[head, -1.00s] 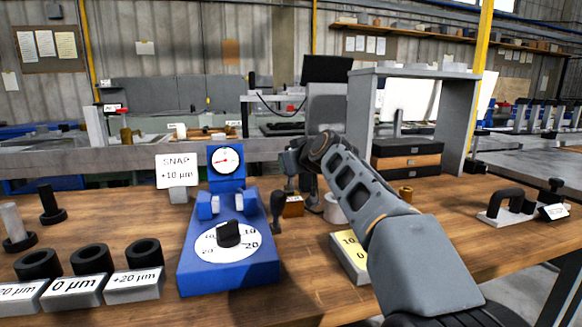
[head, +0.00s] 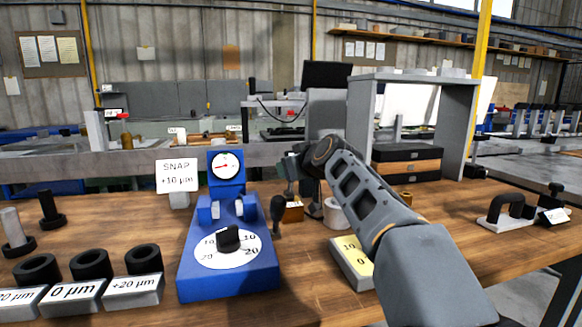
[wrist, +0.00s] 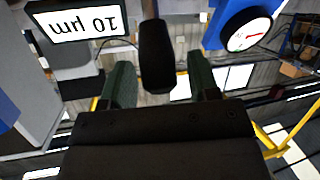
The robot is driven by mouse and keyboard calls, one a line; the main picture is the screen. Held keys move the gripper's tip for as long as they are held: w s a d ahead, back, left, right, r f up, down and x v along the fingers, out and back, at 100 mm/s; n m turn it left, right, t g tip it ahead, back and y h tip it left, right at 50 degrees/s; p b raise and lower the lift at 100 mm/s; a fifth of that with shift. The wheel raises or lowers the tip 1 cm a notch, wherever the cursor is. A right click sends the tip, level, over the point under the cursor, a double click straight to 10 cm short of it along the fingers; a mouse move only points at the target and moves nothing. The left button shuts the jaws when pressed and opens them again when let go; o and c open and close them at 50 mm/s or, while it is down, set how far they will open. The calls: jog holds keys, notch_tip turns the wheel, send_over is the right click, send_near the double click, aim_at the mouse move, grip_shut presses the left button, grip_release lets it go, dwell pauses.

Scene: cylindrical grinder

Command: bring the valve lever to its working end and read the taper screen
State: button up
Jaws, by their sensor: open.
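A black lever (head: 277,208) with a thick rounded grip stands just right of the blue gauge stand (head: 228,275). I take it for the valve lever. In the wrist view, which is upside down, a black grip (wrist: 157,55) sits between the two green-padded fingers of my gripper (wrist: 160,85). The fingers are open, with gaps showing on both sides of the grip. In the head view my gripper (head: 291,170) is small and dark, just behind and right of the lever. I cannot tell which display is the taper screen; a dark monitor (head: 327,73) stands behind.
The blue stand carries a round dial (head: 226,165) and a black knob. Left are a "SNAP +10 µm" sign (head: 177,175) and several black rings on labelled blocks. A yellow-topped block (head: 350,262) lies under my arm. Open wood lies right of centre.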

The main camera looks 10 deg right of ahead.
jog(key=v, duration=1.2)
jog(key=shift+s+p, duration=0.35)
jog(key=shift+p, duration=0.1)
dwell(0.4)
